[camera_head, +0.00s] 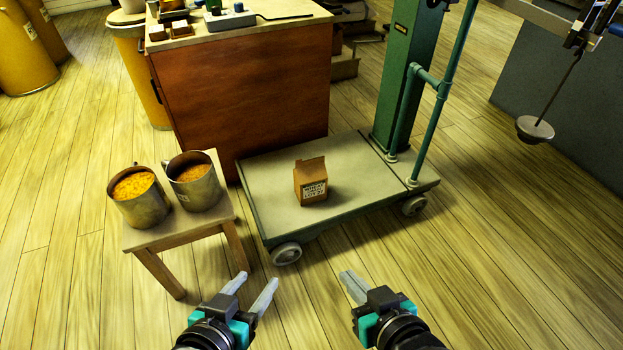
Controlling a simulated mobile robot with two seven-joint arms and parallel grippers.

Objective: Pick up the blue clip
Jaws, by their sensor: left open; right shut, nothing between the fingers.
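I cannot make out a blue clip for certain. A small blue piece (615,30) shows at the far right top edge by the scale beam, and a small blue spot (239,7) sits on a grey device on the cabinet top; both are too small to identify. My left gripper (256,281) is open and empty above the floor, in front of the platform cart. My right gripper (350,284) is shut and empty, to the right of it. Neither gripper touches anything.
A platform scale (268,190) on wheels carries a brown paper bag (311,185). A stool (158,237) holds two metal cans with orange-yellow contents. A wooden cabinet (245,95) stands behind, with a grey device (228,21) on top. Floor at the lower right is clear.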

